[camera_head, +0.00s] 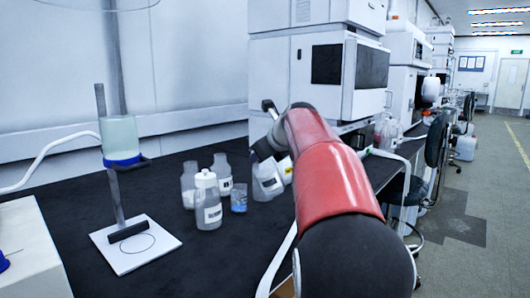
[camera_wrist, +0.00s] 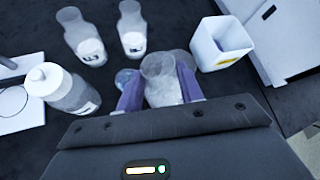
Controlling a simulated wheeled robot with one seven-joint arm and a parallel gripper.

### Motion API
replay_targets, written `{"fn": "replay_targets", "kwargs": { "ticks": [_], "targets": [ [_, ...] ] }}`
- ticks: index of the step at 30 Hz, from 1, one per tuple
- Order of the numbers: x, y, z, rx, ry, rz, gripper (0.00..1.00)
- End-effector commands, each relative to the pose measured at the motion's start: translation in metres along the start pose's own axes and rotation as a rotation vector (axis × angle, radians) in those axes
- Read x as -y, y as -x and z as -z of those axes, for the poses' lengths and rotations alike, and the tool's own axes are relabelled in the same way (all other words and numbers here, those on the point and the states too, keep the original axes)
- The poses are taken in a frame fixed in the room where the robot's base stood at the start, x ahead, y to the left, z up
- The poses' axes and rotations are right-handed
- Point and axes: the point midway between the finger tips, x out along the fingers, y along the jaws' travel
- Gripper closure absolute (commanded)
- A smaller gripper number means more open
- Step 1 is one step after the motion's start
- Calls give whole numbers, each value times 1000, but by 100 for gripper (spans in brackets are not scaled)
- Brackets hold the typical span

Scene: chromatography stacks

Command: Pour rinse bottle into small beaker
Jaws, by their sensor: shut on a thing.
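My gripper (camera_wrist: 160,88) is shut on a translucent bottle (camera_wrist: 162,72), which I take to be the rinse bottle. The small beaker (camera_head: 239,199) holds some blue liquid and stands on the dark bench, just left of the held bottle. In the wrist view the beaker (camera_wrist: 125,76) is partly hidden by the left finger.
A white-capped bottle (camera_head: 208,207) and two open bottles (camera_head: 188,184) (camera_head: 222,175) stand left of the beaker. A white square container (camera_wrist: 221,44) is right of the held bottle. A stand with a ringed vessel (camera_head: 120,138) is at left. Instrument stacks (camera_head: 315,60) rise behind.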

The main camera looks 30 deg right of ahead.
Motion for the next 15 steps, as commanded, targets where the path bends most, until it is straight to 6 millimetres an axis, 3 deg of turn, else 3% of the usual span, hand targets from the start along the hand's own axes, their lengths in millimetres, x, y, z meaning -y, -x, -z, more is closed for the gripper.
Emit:
{"fn": "replay_targets", "kwargs": {
  "ticks": [15],
  "targets": [
    [-4,1,-7,-23,36,14,100]
  ]
}}
